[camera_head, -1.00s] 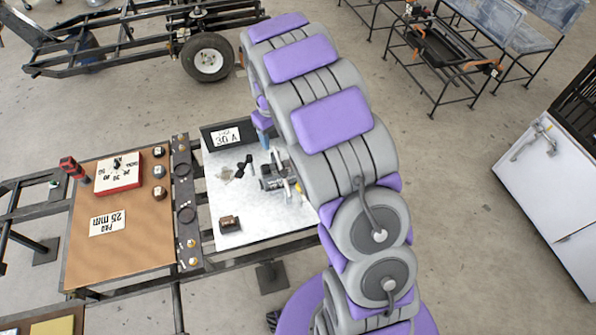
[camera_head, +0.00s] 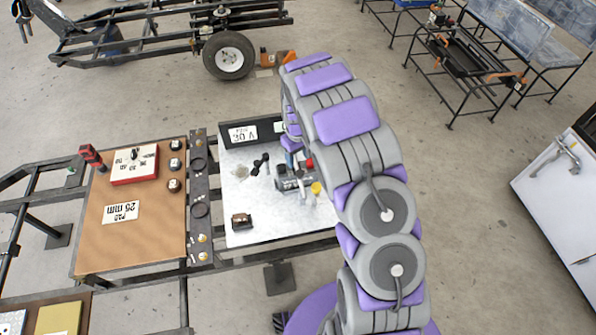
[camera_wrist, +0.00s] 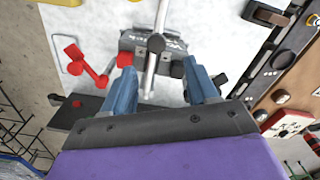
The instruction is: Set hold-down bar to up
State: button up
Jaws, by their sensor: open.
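A grey clamp-like device (camera_head: 290,184) stands on the white plate (camera_head: 250,220) in the head view. In the wrist view its grey body (camera_wrist: 135,42) shows beyond my fingers. A silver bar with a dark knob, which looks like the hold-down bar (camera_wrist: 161,17), runs across the body between my fingers. I cannot tell its exact tilt. My gripper (camera_wrist: 158,72) is open, its two blue fingers on either side of the bar, with no clear contact. In the head view my gripper (camera_head: 290,160) is just above and behind the device, partly hidden by my arm.
A red lobed handle (camera_wrist: 86,64) lies left of the fingers in the wrist view. A small dark block (camera_head: 241,221) sits on the plate. A dark strip with knobs (camera_head: 198,200) and a brown board (camera_head: 125,240) lie left. A sign (camera_head: 243,134) stands behind.

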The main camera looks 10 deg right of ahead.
aim_at(300, 172)
jog(key=f, duration=0.5)
jog(key=d+f+b, duration=0.1)
jog(key=f, duration=0.1)
jog(key=shift+f, duration=0.4)
jog(key=shift+a+f, duration=0.2)
jog(key=shift+f, duration=0.05)
jog(key=shift+a, duration=0.15)
jog(key=shift+d, duration=0.25)
jog(key=c, duration=0.6)
grip_shut()
